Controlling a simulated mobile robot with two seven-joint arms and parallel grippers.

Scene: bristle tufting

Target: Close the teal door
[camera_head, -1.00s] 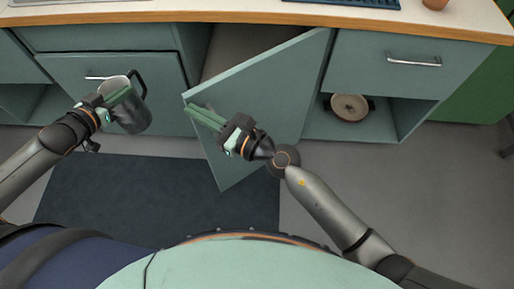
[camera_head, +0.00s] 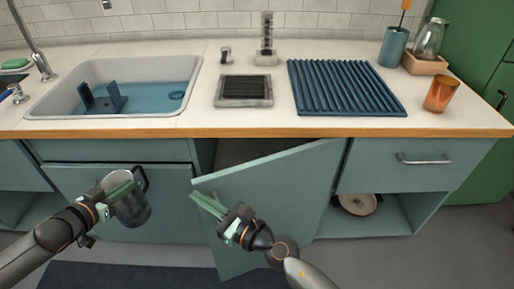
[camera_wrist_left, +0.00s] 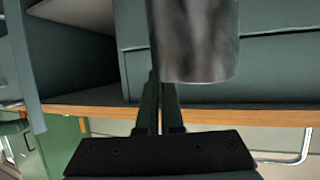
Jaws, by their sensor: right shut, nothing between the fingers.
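The teal door (camera_head: 290,180) of the lower cabinet stands ajar, hinged at its right side. Its free left edge sticks out towards me, with a dark gap behind its top. My right gripper (camera_head: 208,203) is shut and empty, in front of the door's face near the free edge. I cannot tell whether it touches the door. My left gripper (camera_head: 120,190) is shut on a grey metal jug (camera_head: 132,208) with a dark handle, left of the door. The jug also fills the top middle of the left wrist view (camera_wrist_left: 195,40), above the left fingers (camera_wrist_left: 160,105).
The countertop (camera_head: 200,125) holds a sink (camera_head: 45,105), a blue ribbed mat (camera_head: 345,88) and an orange cup (camera_head: 440,94). Right of the door, a drawer (camera_head: 405,165) sits over an open shelf with a round pot (camera_head: 357,203). A dark mat (camera_head: 130,275) lies on the floor.

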